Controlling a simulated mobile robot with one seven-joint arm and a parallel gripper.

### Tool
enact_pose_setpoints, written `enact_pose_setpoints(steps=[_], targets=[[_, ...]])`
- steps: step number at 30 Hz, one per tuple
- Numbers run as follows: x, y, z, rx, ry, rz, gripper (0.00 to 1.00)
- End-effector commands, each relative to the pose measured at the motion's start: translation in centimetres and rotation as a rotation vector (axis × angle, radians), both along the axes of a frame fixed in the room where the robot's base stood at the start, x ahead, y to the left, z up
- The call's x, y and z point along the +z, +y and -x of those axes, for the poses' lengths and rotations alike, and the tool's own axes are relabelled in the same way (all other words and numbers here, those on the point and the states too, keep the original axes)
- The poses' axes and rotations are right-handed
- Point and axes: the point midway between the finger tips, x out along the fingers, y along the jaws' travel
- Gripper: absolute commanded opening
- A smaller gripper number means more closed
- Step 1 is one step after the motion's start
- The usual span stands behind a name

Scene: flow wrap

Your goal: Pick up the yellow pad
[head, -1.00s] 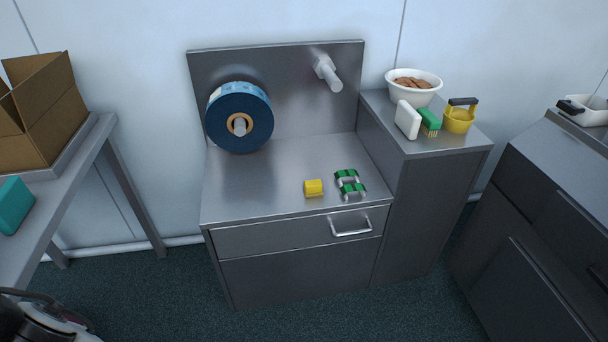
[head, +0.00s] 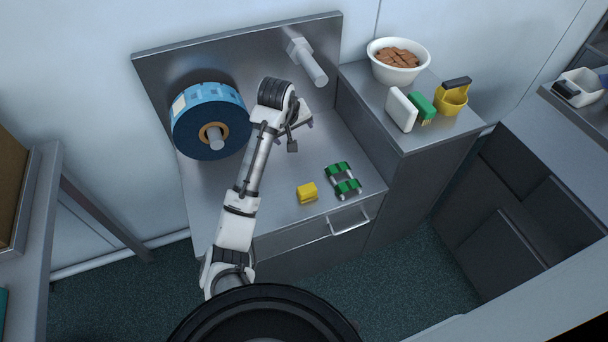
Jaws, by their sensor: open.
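The yellow pad (head: 307,193) is a small yellow block lying near the front edge of the steel worktop (head: 275,195). My gripper (head: 300,136) is above the worktop, up and a little left of the pad in the picture, apart from it. Its fingers are small in the view and look spread and empty. Nothing covers the pad.
Two green-and-metal pieces (head: 342,179) lie just right of the pad. A blue film roll (head: 209,120) and a bare spindle (head: 307,62) stick out from the back panel. The higher cabinet at right holds a white bowl (head: 398,61), a white block (head: 401,109), a green brush (head: 421,105) and a yellow tub (head: 452,99).

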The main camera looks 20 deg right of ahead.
Motion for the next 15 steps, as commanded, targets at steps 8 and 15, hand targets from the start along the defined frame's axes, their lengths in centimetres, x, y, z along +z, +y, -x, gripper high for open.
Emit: enact_pose_setpoints(steps=[8,15], targets=[[-6.0,-1.4,7.5,-0.051,0.332,-0.267,0.80],[-10.8,-1.5,8.0,-0.053,0.351,-0.279,0.80]])
